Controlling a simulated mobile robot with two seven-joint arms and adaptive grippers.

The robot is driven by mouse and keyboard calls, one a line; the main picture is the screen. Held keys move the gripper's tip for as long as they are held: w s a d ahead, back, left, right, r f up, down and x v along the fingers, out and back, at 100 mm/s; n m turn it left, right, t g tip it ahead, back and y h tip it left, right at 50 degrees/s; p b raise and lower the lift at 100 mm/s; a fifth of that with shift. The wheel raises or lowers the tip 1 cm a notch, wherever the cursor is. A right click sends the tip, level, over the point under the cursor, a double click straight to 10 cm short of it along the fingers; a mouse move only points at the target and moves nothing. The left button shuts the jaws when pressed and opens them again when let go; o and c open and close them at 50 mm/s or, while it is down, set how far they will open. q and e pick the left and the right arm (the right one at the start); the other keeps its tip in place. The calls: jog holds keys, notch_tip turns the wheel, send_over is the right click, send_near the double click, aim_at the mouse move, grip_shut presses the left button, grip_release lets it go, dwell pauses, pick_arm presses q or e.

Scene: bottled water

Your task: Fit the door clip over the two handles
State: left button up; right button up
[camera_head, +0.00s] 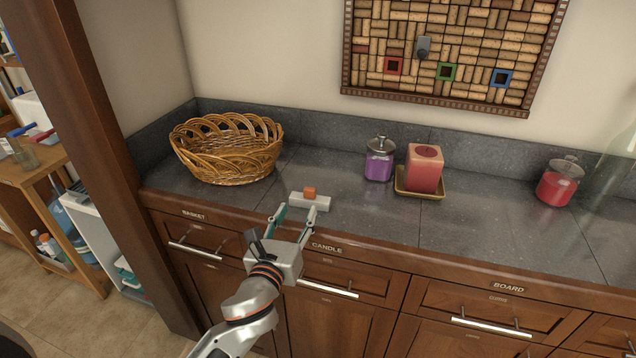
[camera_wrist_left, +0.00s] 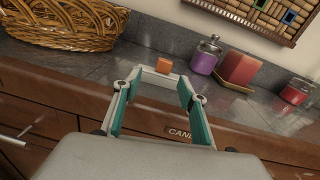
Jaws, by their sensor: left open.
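A pale grey door clip (camera_head: 310,201) with an orange block (camera_head: 309,191) on top lies on the dark counter near its front edge. It also shows in the left wrist view (camera_wrist_left: 152,73), at the fingertips. My left gripper (camera_head: 297,213) is open, one finger toward each end of the clip. I cannot tell whether the fingers touch it. Bar handles show on the drawer fronts: a left one (camera_head: 195,251), a middle one (camera_head: 328,289) and a right one (camera_head: 491,327). I cannot tell which two handles are the task's. My right gripper is out of view.
A wicker basket (camera_head: 229,151) stands at the counter's back left. A purple jar (camera_head: 379,164), a red candle (camera_head: 425,169) on a yellow tray (camera_head: 404,190) and a red jar (camera_head: 558,184) stand behind and right. A wooden post (camera_head: 92,150) rises at left. The front counter right of the clip is clear.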

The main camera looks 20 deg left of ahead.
aim_at(309, 191)
pick_arm(q)
jog(key=shift+w+r+m, duration=0.5)
jog(key=shift+w+r, duration=0.25)
jog(key=shift+w, duration=0.5)
jog(key=w, duration=0.6)
jog(key=shift+w+d+f, duration=0.3)
jog(key=shift+w+d, duration=0.05)
jog(key=c, duration=1.1)
